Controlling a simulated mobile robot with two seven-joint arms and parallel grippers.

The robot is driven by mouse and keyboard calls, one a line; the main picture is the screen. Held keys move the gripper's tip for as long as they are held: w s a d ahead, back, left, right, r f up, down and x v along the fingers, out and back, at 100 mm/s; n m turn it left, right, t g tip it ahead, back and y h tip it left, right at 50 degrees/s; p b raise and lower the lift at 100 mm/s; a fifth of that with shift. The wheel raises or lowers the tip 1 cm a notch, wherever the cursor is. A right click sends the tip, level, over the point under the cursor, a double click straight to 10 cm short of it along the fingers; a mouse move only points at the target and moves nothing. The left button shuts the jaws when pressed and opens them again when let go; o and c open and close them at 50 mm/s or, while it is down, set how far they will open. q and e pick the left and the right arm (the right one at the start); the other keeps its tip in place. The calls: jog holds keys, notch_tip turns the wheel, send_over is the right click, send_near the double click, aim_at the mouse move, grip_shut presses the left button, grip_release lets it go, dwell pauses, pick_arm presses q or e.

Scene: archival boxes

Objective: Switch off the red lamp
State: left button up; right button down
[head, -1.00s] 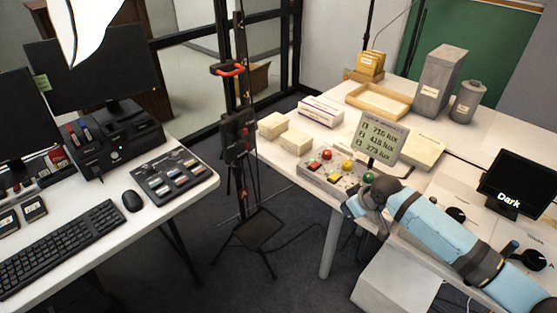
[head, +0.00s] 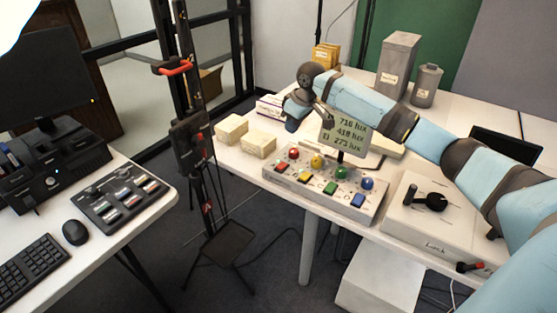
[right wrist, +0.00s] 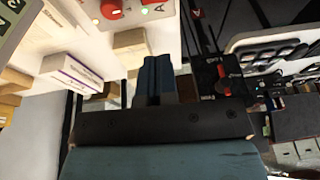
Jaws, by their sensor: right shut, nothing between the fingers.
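The control box (head: 278,185) stands at the table's front edge with red, yellow, green and blue domes in a row and a matching coloured switch before each. The red lamp (head: 294,154) is the leftmost dome; the red switch (head: 281,167) is in front of it. I cannot tell for sure whether the lamp is lit. My right gripper (head: 292,121) is above and behind the red lamp, apart from it, shut and empty. In the right wrist view its shut fingers (right wrist: 158,77) point toward the box, and a red dome (right wrist: 111,8) shows at the top edge. My left gripper is not in view.
A lux display (head: 345,134) stands behind the box, close to my right arm. Cream boxes (head: 258,143) lie left of it. A grey unit with a black lever (head: 432,201) stands to the right. A black stand (head: 190,140) rises between the tables.

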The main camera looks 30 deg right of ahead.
jog(key=shift+f, duration=0.1)
jog(key=b, duration=0.2)
send_near(279, 166)
jog(key=x, duration=0.5)
jog(key=shift+w+a+f, duration=0.1)
jog(key=shift+w+f, duration=0.1)
jog(key=shift+f, duration=0.1)
jog(key=shift+a+f, duration=0.1)
jog(key=shift+f, duration=0.5)
